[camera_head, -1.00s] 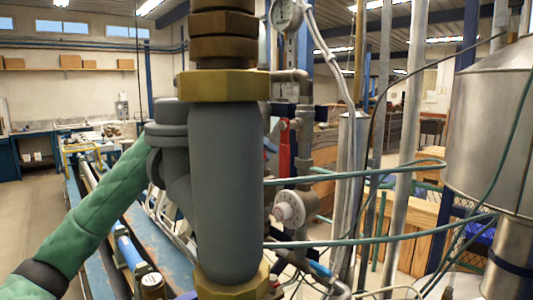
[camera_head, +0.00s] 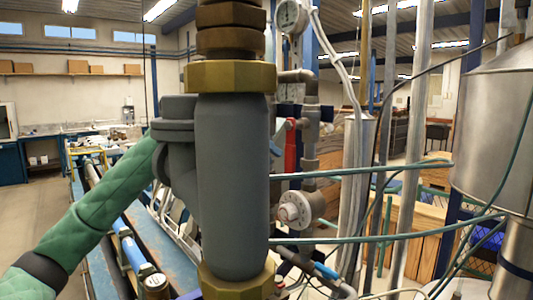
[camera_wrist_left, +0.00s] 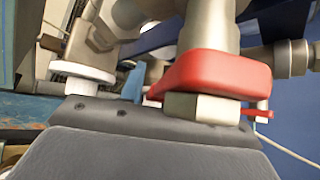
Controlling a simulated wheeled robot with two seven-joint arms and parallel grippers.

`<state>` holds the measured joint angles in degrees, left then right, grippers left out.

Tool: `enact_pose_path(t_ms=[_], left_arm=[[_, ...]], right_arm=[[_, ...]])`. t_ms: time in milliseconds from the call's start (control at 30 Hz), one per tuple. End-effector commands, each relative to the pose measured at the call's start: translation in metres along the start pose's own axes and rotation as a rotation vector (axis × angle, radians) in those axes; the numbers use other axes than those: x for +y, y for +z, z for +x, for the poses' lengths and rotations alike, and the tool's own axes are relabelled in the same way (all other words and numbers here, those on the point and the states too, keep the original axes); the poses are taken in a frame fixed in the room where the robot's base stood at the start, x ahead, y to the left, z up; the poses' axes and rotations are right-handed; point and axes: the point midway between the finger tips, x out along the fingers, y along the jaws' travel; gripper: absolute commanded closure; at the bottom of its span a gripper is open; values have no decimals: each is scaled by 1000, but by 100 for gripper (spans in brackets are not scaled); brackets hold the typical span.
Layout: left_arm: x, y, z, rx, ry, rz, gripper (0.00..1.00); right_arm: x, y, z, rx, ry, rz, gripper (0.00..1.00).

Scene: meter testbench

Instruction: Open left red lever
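A red lever (camera_head: 291,148) hangs upright on the pipework just right of the large grey pipe body (camera_head: 232,180). In the left wrist view a red lever (camera_wrist_left: 215,75) is very close, right above the gripper's dark front edge, with a grey block right below it. My left arm reaches in from the left behind the grey pipe body, which hides its gripper in the head view. In the left wrist view the dark body of my left gripper (camera_wrist_left: 145,135) fills the bottom. I cannot make out its fingertips, or whether it touches the lever. My right gripper is out of view.
Brass nuts (camera_head: 230,77) join the grey body to the pipe. A round dial (camera_head: 295,210) and a gauge (camera_head: 290,17) sit right of it. Thin green hoses cross to a steel tank (camera_head: 495,130) at the right. A white knob (camera_wrist_left: 82,70) is close in the left wrist view.

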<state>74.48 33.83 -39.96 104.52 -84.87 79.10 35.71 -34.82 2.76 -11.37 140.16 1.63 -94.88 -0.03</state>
Motion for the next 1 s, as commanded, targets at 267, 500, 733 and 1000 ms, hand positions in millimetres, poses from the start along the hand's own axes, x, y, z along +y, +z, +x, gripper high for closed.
enact_pose_path(t_ms=[267,500,733,1000], left_arm=[[0,0,0,-1,0,0,55],[2,0,-14,-2,1,0,55],[2,-1,-49,-3,1,-1,55],[2,0,-75,-1,0,-1,55]], right_arm=[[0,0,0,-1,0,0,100],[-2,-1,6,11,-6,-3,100],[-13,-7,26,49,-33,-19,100],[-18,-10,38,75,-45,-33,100]])
